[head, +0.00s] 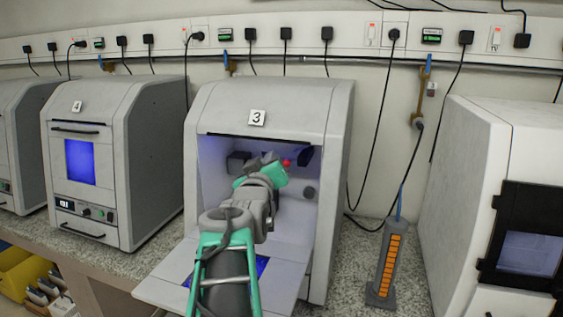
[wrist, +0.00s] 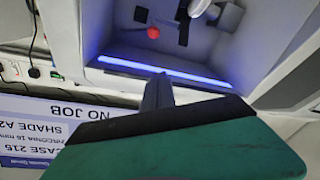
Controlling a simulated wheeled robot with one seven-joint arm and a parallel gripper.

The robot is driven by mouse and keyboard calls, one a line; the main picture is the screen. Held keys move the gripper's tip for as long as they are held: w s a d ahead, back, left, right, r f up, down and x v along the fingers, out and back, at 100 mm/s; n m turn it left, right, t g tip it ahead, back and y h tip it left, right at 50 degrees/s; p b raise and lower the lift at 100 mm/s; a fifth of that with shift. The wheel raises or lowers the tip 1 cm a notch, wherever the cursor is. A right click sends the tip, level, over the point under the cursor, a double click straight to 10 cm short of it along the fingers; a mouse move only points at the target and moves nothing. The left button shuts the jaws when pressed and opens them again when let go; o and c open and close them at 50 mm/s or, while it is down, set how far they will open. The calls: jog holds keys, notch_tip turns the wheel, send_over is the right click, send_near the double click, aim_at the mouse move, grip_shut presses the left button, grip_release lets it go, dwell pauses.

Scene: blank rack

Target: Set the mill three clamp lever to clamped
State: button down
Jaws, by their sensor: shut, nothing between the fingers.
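Mill three (head: 258,118), a grey cabinet with a "3" label, stands with its front door (head: 165,283) folded down. A red ball knob (head: 286,162), which looks like the clamp lever's end, shows inside the chamber; it also shows in the wrist view (wrist: 153,32). The lever's arm and setting cannot be made out. My gripper (head: 270,158) reaches through the open front, just left of the knob in the head view. In the wrist view its fingers (wrist: 158,90) are together and empty, apart from the knob. My arm hides part of the chamber and door.
Mill four (head: 85,125) stands shut to the left. A grey rack with orange blanks (head: 390,262) stands on the bench at right, beside another white machine (head: 470,190). A blue light strip (wrist: 165,73) and a dark bar (wrist: 184,30) show in the chamber.

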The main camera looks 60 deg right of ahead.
jog(key=shift+w, duration=0.1)
jog(key=w+d+f+p, duration=0.1)
jog(key=d+f+p, duration=0.2)
jog(key=d, duration=0.5)
jog(key=shift+d, duration=0.35)
jog(key=shift+f, duration=0.1)
